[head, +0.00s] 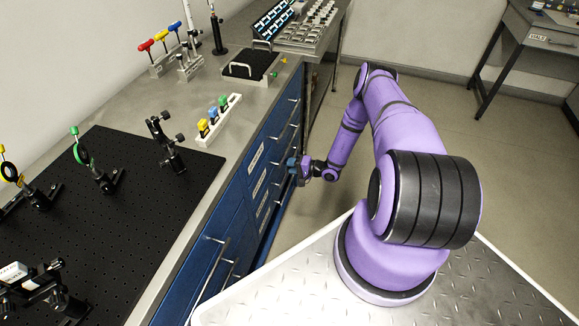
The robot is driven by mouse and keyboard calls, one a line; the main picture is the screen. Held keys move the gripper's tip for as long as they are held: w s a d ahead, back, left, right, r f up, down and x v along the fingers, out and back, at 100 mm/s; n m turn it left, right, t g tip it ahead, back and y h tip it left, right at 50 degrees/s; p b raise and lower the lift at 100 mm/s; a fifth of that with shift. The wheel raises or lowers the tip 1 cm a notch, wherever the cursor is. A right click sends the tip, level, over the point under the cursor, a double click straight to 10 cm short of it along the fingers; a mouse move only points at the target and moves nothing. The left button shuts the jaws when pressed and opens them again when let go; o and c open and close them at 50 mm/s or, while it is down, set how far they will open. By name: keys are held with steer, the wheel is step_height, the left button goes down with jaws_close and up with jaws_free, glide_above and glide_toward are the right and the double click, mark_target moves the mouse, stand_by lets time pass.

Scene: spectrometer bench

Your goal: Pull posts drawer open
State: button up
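The blue drawer fronts (246,187) run along the side of the bench, with white labels too small to read, so I cannot tell which one is the posts drawer. Bar handles show on the fronts. My gripper (297,167) is at the drawer fronts, at the end of my purple arm, close to the handles on the right part of the stack. It is small and seen from behind, so I cannot tell whether it touches a handle or whether its fingers are open or shut.
A black breadboard (125,215) with optic mounts covers the near benchtop. A white rack (219,122) with coloured pieces and a black tray (249,68) stand near the bench edge. Open floor (480,140) lies to the right; another desk (540,38) stands at the far right.

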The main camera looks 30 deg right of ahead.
steer(key=shift+w+a, duration=0.1)
steer(key=shift+c, duration=0.4)
jaws_close()
steer(key=f+v, duration=0.3)
steer(key=v, duration=1.5)
steer(key=s+f+v, duration=0.1)
steer(key=f+v, duration=0.3)
steer(key=v, duration=1.5)
steer(key=shift+s+d, duration=0.35)
steer(key=shift+d, duration=0.2)
steer(key=shift+o, duration=0.4)
jaws_free()
